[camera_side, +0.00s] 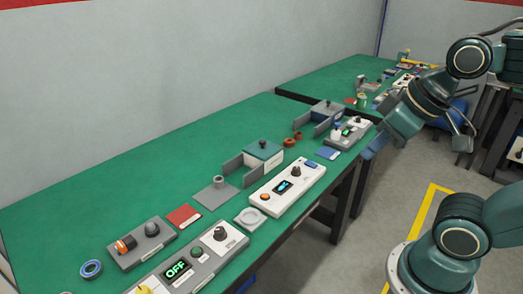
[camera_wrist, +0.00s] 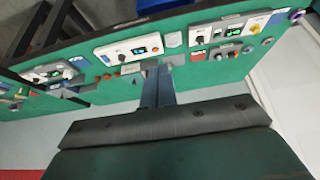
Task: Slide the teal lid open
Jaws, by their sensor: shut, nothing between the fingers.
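The teal lid (camera_side: 263,149) has a dark round knob and lies on top of a small white box (camera_side: 268,162) on the green bench. It appears to cover the box top. A grey upright plate (camera_side: 233,165) stands at the left of the box. My gripper (camera_side: 369,152) is to the right of the lid, near the bench's front edge, well apart from it. In the wrist view my gripper's blue-grey fingers (camera_wrist: 158,72) are shut and empty, pointing toward the bench. I cannot make out the lid clearly in that view; the fingers may partly hide it.
A white control box (camera_side: 287,188) with a knob and small screen stands in front of the lid. A grey plate with a post (camera_side: 215,194) and a red card (camera_side: 184,216) lie to the left. Brown rings (camera_side: 290,140) and another grey-lidded fixture (camera_side: 327,108) stand to the right.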

